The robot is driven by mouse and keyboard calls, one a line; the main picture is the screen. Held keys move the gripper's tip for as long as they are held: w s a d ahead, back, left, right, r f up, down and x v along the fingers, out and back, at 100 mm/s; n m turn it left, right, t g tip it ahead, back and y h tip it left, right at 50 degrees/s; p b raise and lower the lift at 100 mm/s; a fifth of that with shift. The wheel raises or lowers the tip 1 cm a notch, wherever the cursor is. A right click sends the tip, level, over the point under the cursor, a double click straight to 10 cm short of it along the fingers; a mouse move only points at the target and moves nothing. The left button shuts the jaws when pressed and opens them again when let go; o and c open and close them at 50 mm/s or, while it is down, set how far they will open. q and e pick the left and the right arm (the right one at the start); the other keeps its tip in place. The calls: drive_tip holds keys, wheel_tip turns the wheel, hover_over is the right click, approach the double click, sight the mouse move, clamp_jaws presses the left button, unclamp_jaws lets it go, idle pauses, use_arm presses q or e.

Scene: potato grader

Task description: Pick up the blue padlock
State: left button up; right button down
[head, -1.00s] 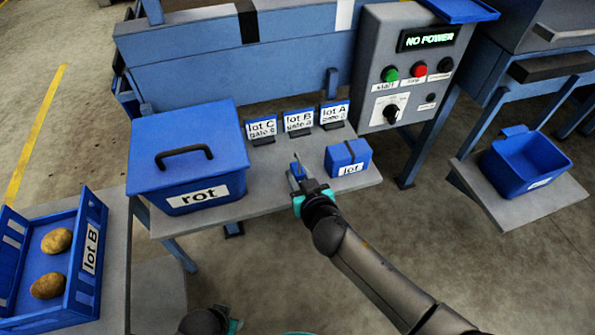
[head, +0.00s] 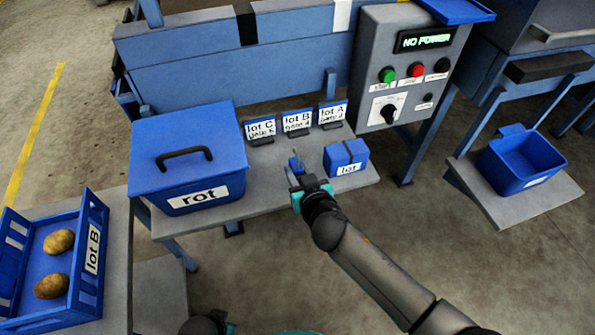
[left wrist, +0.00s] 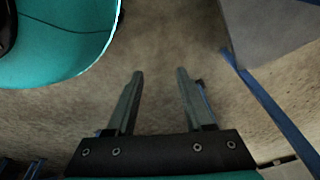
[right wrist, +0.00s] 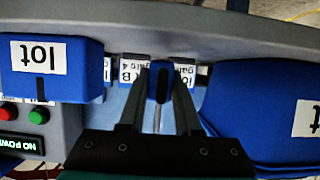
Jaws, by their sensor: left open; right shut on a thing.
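The small blue padlock (head: 295,163) is at my right gripper's fingertips, over the grey shelf between the rot bin and the small lot box. In the right wrist view the padlock (right wrist: 161,78) sits between the two fingers, its thin metal shackle pointing toward the palm. My right gripper (right wrist: 161,90) is shut on it; it also shows in the head view (head: 298,172). I cannot tell whether the padlock is clear of the shelf. My left gripper (left wrist: 160,75) is open and empty above the floor.
The lidded rot bin (head: 225,150) stands left of the padlock and the blue lot box (head: 345,155) right of it. Lot signs (head: 297,121) stand behind. A control panel (head: 400,75) reads NO POWER. A crate with two potatoes (head: 90,245) is at far left.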

sight(296, 151)
wheel_tip(296, 151, up, 6)
drive_tip(key=p, duration=0.3)
drive_tip(key=shift+r, duration=0.2)
use_arm(q)
drive_tip(key=s+a+f+p, duration=0.1)
drive_tip(key=s+a+f, duration=0.2)
drive_tip(key=s+a, duration=0.2)
drive_tip(key=shift+s+a+y, duration=0.25)
drive_tip(key=shift+s+y, duration=0.05)
drive_tip(key=shift+s, duration=1.1)
use_arm(e)
drive_tip(key=shift+r, duration=0.9)
